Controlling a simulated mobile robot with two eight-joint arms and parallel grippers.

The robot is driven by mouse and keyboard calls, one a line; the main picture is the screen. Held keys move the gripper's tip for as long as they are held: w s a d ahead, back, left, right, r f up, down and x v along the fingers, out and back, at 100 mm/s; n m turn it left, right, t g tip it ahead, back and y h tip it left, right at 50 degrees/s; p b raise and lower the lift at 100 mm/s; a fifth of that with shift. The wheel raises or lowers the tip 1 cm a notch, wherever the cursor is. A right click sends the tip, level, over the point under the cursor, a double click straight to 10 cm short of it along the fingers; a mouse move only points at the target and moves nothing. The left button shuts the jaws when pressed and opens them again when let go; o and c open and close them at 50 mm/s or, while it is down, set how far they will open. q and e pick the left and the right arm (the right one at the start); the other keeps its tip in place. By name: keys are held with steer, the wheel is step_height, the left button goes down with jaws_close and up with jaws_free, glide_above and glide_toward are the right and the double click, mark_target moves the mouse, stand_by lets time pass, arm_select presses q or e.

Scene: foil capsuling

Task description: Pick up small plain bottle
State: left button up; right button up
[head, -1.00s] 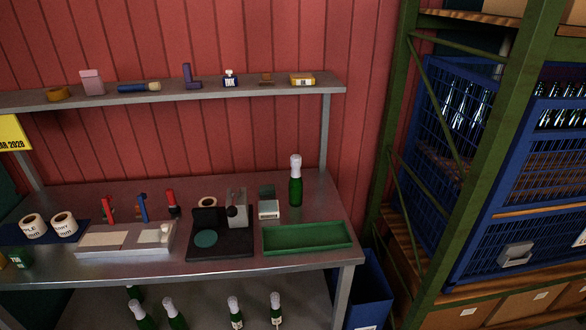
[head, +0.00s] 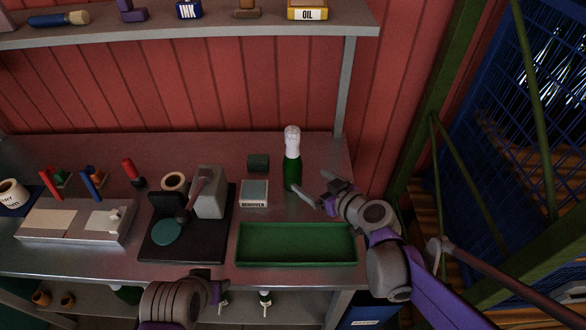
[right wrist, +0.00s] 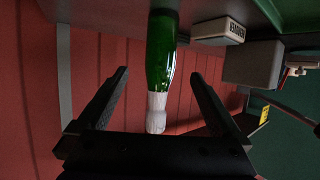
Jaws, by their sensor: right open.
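A small plain green bottle (head: 293,172) with a white foil top stands upright at the back right of the metal workbench. My right gripper (head: 315,186) is open and empty, just right of the bottle at about the height of its body. In the right wrist view the bottle (right wrist: 161,55) appears upside down, its white top between the two spread fingers (right wrist: 157,95) in the picture; whether they touch it cannot be told, and no contact shows. My left arm's end (head: 190,295) shows at the bottom of the head view; its fingers cannot be made out clearly.
A green tray (head: 297,262) lies in front of the bottle. A remover box (head: 254,193) and a small dark block (head: 258,162) stand left of it. A black stand (head: 187,245) is farther left. The shelf (head: 200,33) runs above; a green rack post (head: 415,110) rises at right.

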mark_target(298, 172)
steer(key=x, duration=0.5)
steer(key=shift+w+a+r, duration=0.1)
steer(key=shift+a, duration=0.15)
steer(key=x, duration=0.5)
jaws_close()
